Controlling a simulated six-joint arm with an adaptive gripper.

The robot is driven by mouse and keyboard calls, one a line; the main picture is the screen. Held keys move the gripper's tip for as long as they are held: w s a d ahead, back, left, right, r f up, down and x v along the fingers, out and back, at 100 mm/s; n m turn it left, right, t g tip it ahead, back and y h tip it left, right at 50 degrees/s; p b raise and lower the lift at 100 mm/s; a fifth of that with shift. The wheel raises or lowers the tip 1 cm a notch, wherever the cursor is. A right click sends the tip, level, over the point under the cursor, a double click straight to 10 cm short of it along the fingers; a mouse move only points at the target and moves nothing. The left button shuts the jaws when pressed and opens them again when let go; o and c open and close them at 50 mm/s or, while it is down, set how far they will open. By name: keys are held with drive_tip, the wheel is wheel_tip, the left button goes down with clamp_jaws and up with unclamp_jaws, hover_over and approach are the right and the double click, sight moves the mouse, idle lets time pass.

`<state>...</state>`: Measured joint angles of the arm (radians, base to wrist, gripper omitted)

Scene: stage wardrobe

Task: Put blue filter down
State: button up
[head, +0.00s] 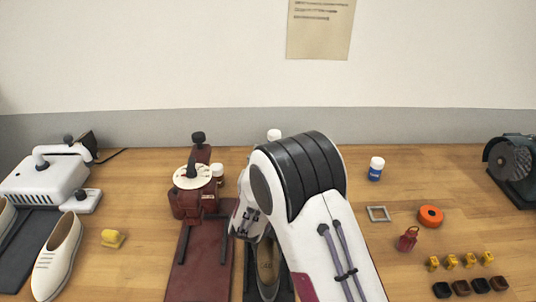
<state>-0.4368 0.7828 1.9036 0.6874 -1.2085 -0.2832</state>
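I cannot make out a blue filter in the head view. My gripper (245,222) is partly hidden behind my own white and black arm, above the dark stand at the bottom middle. Its fingertips are too small and covered to show whether they are open or shut, or whether they hold anything. A small grey square frame (378,213) lies flat on the table (140,195) to the right of my arm, apart from the gripper.
A dark red press (190,205) stands left of my gripper; a shoe (268,268) sits below it. Right are a blue-labelled bottle (376,169), orange ring (430,216), red bottle (408,239) and several yellow pieces (469,260). Bare table lies right of my arm.

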drive_tip(key=shift+r, duration=0.1)
idle(0.7)
drive_tip(key=s+d+r+n+g+y, duration=0.1)
drive_tip(key=s+d+r+g+y, duration=0.15)
drive_tip(key=s+r, duration=0.4)
drive_tip(key=s+d+r+n+g+y, duration=0.1)
drive_tip(key=s+d+r+g+y, duration=0.15)
drive_tip(key=s+r, duration=0.4)
drive_tip(key=s+d+f+g, duration=0.1)
drive_tip(key=s+d+g, duration=0.1)
drive_tip(key=s, duration=0.9)
drive_tip(key=s+d+f+g+h, duration=0.1)
drive_tip(key=s+d, duration=0.4)
drive_tip(key=s, duration=0.7)
drive_tip(key=s+d+f+g, duration=0.2)
drive_tip(key=s+d+g, duration=0.1)
drive_tip(key=s, duration=0.9)
drive_tip(key=shift+d+g+h, duration=0.2)
drive_tip(key=shift+g+h, duration=0.1)
drive_tip(key=shift+g, duration=0.2)
drive_tip(key=shift+o, duration=0.6)
drive_tip(key=shift+w, duration=0.1)
